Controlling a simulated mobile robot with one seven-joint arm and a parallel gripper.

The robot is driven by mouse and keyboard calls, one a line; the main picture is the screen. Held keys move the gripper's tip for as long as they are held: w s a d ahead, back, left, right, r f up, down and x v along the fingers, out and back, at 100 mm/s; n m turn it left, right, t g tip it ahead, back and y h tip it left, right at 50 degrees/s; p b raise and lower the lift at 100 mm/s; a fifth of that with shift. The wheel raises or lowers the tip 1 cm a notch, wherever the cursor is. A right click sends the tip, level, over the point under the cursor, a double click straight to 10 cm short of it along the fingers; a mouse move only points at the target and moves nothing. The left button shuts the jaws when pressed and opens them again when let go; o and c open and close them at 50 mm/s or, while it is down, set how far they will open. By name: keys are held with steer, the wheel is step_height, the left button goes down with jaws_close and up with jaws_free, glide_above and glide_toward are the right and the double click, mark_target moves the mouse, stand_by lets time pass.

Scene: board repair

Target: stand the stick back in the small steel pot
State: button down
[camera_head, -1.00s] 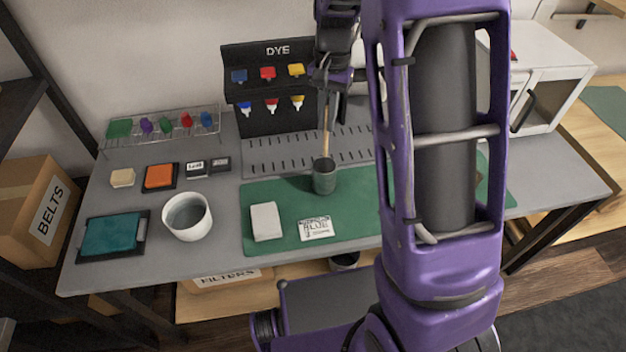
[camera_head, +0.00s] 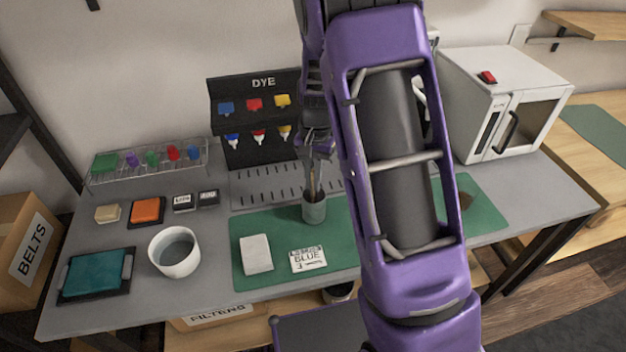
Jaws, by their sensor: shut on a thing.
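The small steel pot (camera_head: 314,211) stands upright on the green mat (camera_head: 262,227), near the mat's far edge. My gripper (camera_head: 316,158) is right above the pot and points down. It is shut on the stick (camera_head: 315,181), a thin upright piece that shows between the gripper and the pot. The stick's lower end is at the pot's mouth and seems to be inside it. Whether it touches the pot's bottom is hidden. My arm covers part of the mat to the right of the pot.
A white bowl (camera_head: 175,252) and a teal pad (camera_head: 95,274) stand left. The dye rack (camera_head: 225,95) is behind; a white oven (camera_head: 500,110) stands right.

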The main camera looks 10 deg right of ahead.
steer(key=shift+f, duration=0.15)
steer(key=c, duration=0.9)
jaws_free()
steer(key=r, duration=0.4)
steer(key=r+p, duration=0.1)
steer(key=r, duration=0.3)
steer(key=w+r, duration=0.1)
steer(key=r, duration=0.3)
steer(key=shift+d+r, duration=0.15)
steer(key=shift+d, duration=0.2)
